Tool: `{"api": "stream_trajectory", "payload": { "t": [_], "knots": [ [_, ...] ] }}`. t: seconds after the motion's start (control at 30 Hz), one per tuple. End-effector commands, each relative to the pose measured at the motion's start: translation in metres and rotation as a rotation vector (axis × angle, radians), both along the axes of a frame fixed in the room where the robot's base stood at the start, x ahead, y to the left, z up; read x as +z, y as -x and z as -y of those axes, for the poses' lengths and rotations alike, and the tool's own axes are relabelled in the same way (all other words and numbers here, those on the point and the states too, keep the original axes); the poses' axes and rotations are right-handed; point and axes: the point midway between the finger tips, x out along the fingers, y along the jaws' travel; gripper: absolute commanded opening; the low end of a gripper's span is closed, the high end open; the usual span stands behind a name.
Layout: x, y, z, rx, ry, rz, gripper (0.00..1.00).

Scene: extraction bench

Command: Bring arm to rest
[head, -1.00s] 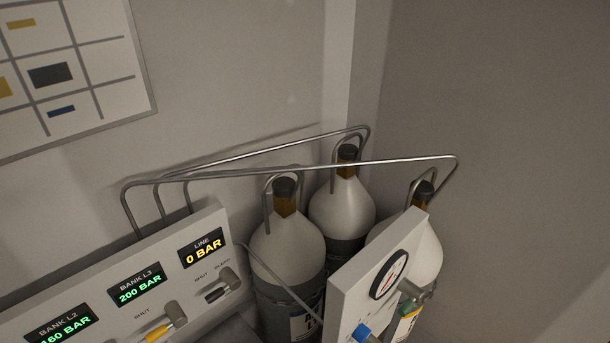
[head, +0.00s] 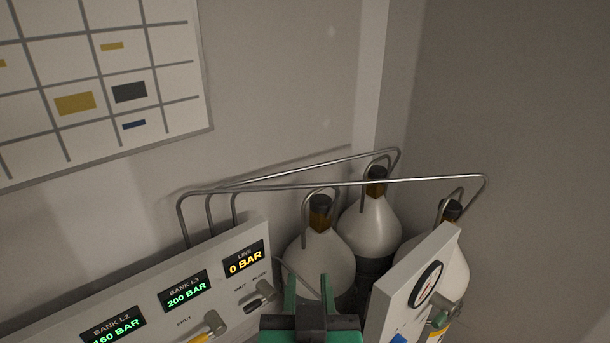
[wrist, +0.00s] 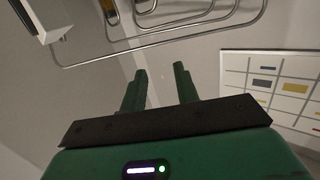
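My gripper (wrist: 160,88) shows in the wrist view with its two green fingers apart and nothing between them. In the head view my gripper (head: 311,300) rises from the bottom edge, in front of the gas cylinders. It stands between the valve panel (head: 150,312) on the left and the gauge box (head: 412,282) on the right. No contact with either is visible.
Several white-topped cylinders (head: 368,222) stand in the corner. Bent metal pipes (head: 330,184) run above them. The panel displays read LINE 0 BAR, BANK L3 200 BAR and BANK L2 160 BAR. A wall chart (head: 165,60) hangs at upper left. The right wall is bare.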

Motion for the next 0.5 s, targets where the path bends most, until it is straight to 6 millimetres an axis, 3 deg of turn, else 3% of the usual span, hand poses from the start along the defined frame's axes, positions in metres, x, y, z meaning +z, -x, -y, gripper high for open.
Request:
{"api": "stream_trajectory", "payload": {
  "t": [0.03, 0.1, 0.2, 0.33, 0.4, 0.5],
  "knots": [
    [0.048, 0.014, -0.01, -0.001, 0.029, 0.111, 0.31],
    [0.114, 0.029, -0.007, -0.003, 0.018, 0.264, 0.31],
    [0.185, 0.057, -0.008, -0.001, 0.01, 0.456, 0.31],
    [0.243, 0.09, -0.008, 0.002, 0.003, 0.628, 0.31],
    [0.258, 0.101, -0.008, 0.002, 0.0, 0.68, 0.31],
    [0.266, 0.108, -0.008, 0.003, -0.001, 0.712, 0.31]
  ]
}}
